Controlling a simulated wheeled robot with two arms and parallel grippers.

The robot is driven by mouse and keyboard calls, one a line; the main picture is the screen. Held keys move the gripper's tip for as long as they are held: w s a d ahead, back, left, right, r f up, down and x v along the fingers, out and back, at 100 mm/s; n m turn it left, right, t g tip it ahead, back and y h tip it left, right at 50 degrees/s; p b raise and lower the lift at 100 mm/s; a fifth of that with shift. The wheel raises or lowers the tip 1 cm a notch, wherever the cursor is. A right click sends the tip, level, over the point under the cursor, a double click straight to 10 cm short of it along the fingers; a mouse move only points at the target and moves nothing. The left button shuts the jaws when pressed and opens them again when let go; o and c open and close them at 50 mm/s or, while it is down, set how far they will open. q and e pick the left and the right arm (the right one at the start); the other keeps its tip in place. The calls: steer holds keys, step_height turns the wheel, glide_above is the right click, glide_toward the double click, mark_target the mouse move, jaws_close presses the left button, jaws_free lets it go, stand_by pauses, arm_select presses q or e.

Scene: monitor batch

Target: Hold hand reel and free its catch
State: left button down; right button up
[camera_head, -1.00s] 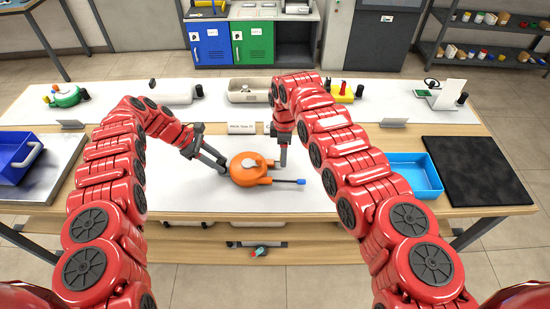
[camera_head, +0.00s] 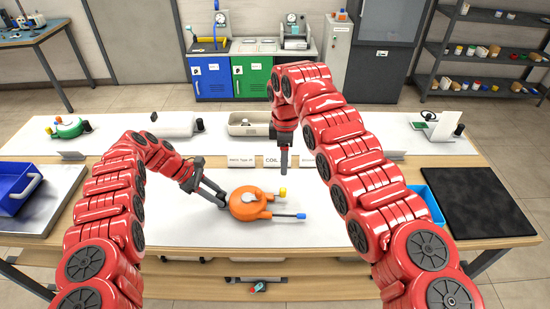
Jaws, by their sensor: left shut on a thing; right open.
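The orange hand reel (camera_head: 250,205) lies on the white mat in the middle of the table. A grey piece on its top runs toward a small yellow knob (camera_head: 283,191) on the right. A dark rod with a blue tip (camera_head: 301,216) sticks out at its lower right. My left gripper (camera_head: 223,200) is shut on the left edge of the reel. My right gripper (camera_head: 284,170) is open and empty, pointing down behind the yellow knob and apart from it. I cannot tell which part is the catch.
A blue bin (camera_head: 15,192) stands on the left and a light blue tray (camera_head: 428,203) on the right, partly behind my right arm. A black mat (camera_head: 486,200) lies far right. Label cards (camera_head: 272,161) stand behind the reel. The mat right of the reel is clear.

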stand_by(0.3)
arm_select(q)
steer(key=shift+c, duration=2.3)
jaws_free()
